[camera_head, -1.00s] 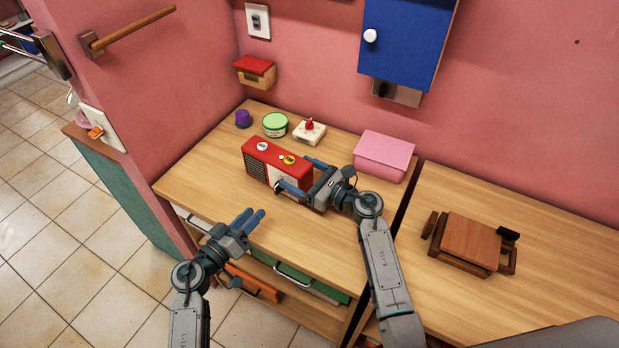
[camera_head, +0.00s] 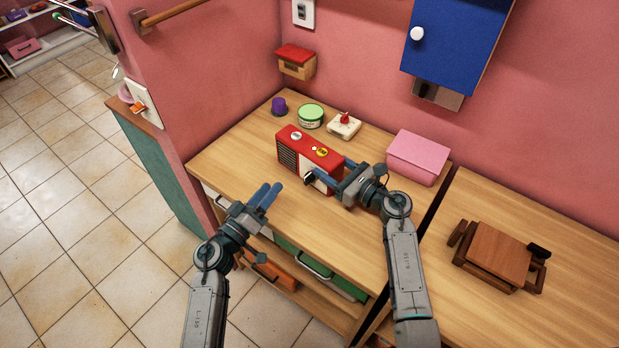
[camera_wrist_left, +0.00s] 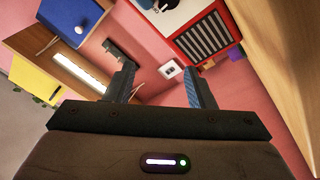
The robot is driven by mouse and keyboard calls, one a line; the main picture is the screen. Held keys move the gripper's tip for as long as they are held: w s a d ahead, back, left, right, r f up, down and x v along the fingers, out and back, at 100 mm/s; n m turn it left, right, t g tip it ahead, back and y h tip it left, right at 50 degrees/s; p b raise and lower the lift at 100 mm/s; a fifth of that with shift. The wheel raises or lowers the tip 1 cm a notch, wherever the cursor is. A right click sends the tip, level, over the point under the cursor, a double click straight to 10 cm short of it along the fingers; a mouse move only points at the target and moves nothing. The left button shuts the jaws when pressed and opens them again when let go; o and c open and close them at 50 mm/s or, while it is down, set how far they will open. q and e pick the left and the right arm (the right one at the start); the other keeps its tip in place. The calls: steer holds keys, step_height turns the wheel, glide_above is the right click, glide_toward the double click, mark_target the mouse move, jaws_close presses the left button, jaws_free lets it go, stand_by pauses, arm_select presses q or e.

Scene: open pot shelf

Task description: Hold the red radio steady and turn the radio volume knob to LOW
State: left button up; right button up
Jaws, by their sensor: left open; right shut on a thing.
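The red radio (camera_head: 307,147) stands upright on the wooden table (camera_head: 240,160), with a dark grille at the left of its front and stickers on top. A dark volume knob (camera_head: 309,179) shows low on its light front panel; its setting is too small to read. My right gripper (camera_head: 336,172) is shut on the radio's right end, one finger behind and one in front. My left gripper (camera_head: 270,189) is open and empty, apart from the radio, in front of its left side. The left wrist view shows its spread fingers (camera_wrist_left: 160,74) and the radio's grille (camera_wrist_left: 205,36) beyond.
A purple pot (camera_head: 279,105), a green-lidded tin (camera_head: 311,116) and a white box with a red knob (camera_head: 344,125) stand behind the radio. A pink box (camera_head: 418,157) is to the right. A small wooden chair (camera_head: 498,252) lies on the right table. The front table area is clear.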

arm_select(q)
steer(key=w+a+r+n+t+y, duration=0.2)
steer(key=w+a+n+t+y, duration=0.15)
steer(key=a+n+y, duration=1.05)
steer(key=d+f+n+g+h, duration=0.1)
steer(key=d+f+n+h, duration=0.1)
steer(key=n, duration=0.1)
steer(key=s+d+f+n+g+h, duration=0.1)
steer(key=d+f+n+g+h, duration=0.1)
steer(key=n, duration=0.2)
steer(key=d+f+n+g+h, duration=0.1)
steer(key=d+f+n+h, duration=0.1)
steer(key=d+f+n, duration=0.1)
steer(key=shift+s+n+g, duration=0.25)
steer(key=shift+s+n, duration=0.05)
steer(key=shift+n, duration=0.2)
steer(key=g+h, duration=0.2)
steer(key=h, duration=0.6)
glide_toward(305, 181)
steer(key=a, duration=0.1)
steer(key=a+f, duration=0.1)
steer(key=shift+s+a+f+n, duration=0.1)
steer(key=shift+s+a+n, duration=0.15)
steer(key=shift+s+n, duration=0.15)
steer(key=shift+s+d+r+h, duration=0.2)
steer(key=shift+s+d+h, duration=0.05)
steer(key=shift+d+h, duration=0.05)
steer(key=x, duration=1.2)
steer(key=shift+s+r, duration=0.1)
steer(key=shift+c, duration=0.4)
